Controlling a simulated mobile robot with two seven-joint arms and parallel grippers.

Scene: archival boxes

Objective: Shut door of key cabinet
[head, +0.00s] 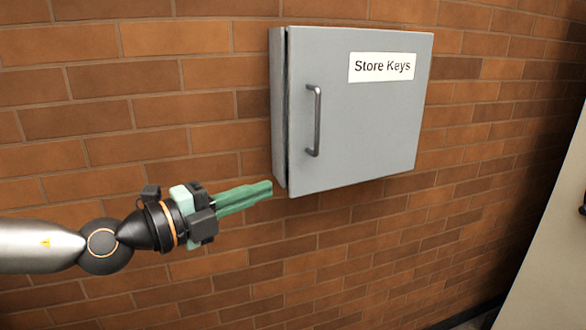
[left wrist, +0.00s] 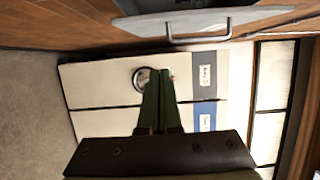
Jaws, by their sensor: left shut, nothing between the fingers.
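The grey key cabinet (head: 279,110) hangs on the brick wall, with a "Store Keys" label on its door (head: 365,130). The door stands very slightly ajar, with a narrow dark gap along its left edge. Its bar handle (head: 314,120) is on the left side of the door. In the left wrist view the door (left wrist: 200,22) and handle (left wrist: 200,39) show at the top. My left gripper (head: 270,189) has green fingers, shut and empty, by the cabinet's lower left corner. I cannot tell whether it touches the cabinet. My right gripper is not in view.
A beige panel (head: 545,230) stands at the right edge, with a dark fitting on it. In the left wrist view, pale box-like fronts (left wrist: 100,85) with grey and blue labels lie beyond my fingers, with a round metal part (left wrist: 140,78). The wall left of the cabinet is clear.

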